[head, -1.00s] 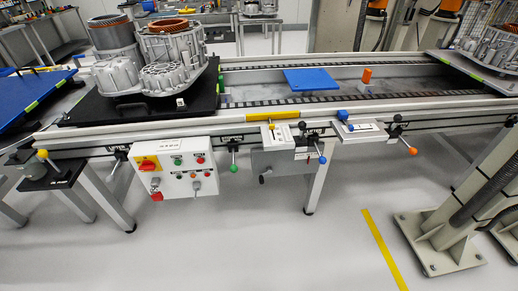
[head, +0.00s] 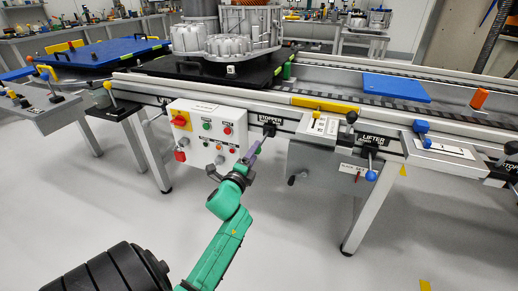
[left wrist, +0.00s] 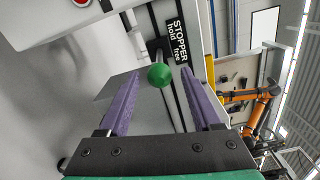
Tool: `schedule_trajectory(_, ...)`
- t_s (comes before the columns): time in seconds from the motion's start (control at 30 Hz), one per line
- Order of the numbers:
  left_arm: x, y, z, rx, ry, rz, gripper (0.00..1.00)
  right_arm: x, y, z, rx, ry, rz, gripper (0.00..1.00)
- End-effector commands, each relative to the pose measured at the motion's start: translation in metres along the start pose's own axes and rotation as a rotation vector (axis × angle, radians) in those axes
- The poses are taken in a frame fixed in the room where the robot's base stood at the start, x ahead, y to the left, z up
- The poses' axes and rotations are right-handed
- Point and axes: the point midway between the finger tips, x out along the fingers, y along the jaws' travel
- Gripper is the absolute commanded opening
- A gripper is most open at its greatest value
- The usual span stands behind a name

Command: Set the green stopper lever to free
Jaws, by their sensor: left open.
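The green stopper lever's round knob (left wrist: 160,75) shows in the left wrist view, between the two purple fingers of my left gripper (left wrist: 158,90). The fingers are apart, with space on both sides of the knob. The lever's black mount (left wrist: 158,48) is behind it, beside a black label (left wrist: 177,40) reading STOPPER, hold, free. In the head view my left gripper (head: 254,149) reaches up to the conveyor's front rail below the STOPPER label (head: 270,118); the green knob is hidden there. My right gripper is not in view.
A white control box (head: 207,133) with buttons is just left of my gripper. A grey lifter box (head: 330,160) with a blue-knobbed lever (head: 371,175) is to the right. A black pallet (head: 190,72) carries the stator housing (head: 240,38) above the rail.

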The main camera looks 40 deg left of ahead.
Motion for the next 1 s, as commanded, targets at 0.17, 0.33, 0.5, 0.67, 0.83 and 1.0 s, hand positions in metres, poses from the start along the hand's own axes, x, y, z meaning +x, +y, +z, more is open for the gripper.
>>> schedule_trajectory(0.17, 0.037, 0.002, -0.001, -0.001, 0.001, 0.000, 0.66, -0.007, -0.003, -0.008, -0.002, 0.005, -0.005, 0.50)
schedule_trajectory(0.33, 0.049, 0.001, -0.001, -0.002, 0.001, 0.002, 0.66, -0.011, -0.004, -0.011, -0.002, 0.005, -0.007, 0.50)
schedule_trajectory(0.5, 0.049, 0.001, -0.001, -0.002, 0.001, 0.002, 0.66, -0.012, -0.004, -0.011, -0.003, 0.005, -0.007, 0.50)
schedule_trajectory(0.67, 0.048, 0.001, -0.001, -0.003, 0.001, 0.002, 0.12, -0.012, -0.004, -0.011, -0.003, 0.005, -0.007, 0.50)
schedule_trajectory(0.83, 0.048, 0.001, -0.001, -0.003, 0.001, 0.002, 0.00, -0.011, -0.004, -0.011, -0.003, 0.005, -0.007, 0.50)
schedule_trajectory(1.0, 0.048, 0.002, -0.001, -0.003, 0.002, 0.003, 0.00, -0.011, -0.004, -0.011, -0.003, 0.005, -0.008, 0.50)
